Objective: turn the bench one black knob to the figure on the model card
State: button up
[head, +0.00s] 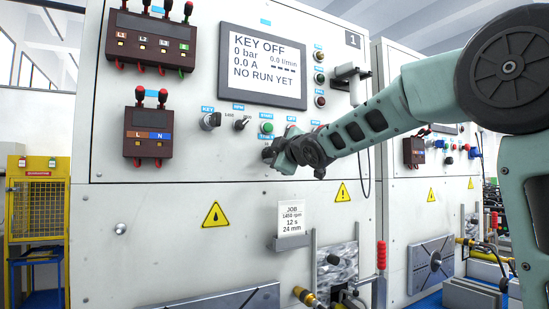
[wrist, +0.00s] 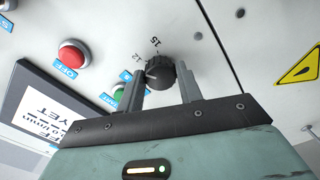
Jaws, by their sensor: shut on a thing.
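The bench one black knob (wrist: 159,70) is ribbed and sits on the pale panel in the wrist view, with the figures 12 and 15 printed beside it. My gripper (wrist: 161,86) is shut on this knob, one finger at each side. A small light mark shows on the knob's left side, but I cannot tell exactly which figure it meets. In the head view my gripper (head: 270,154) covers the knob below the green button.
The screen (head: 263,65) reads KEY OFF and NO RUN YET. A key switch (head: 210,120), another black knob (head: 241,123) and a green button (head: 267,128) sit close above my gripper. A red button (wrist: 73,54) shows in the wrist view. A second bench (head: 430,195) stands at right.

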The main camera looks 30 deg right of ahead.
dwell(0.3)
jog(key=o, duration=1)
jog(key=s+p, duration=1.4)
jog(key=s, duration=0.3)
jog(key=shift+s, duration=0.2)
dwell(0.4)
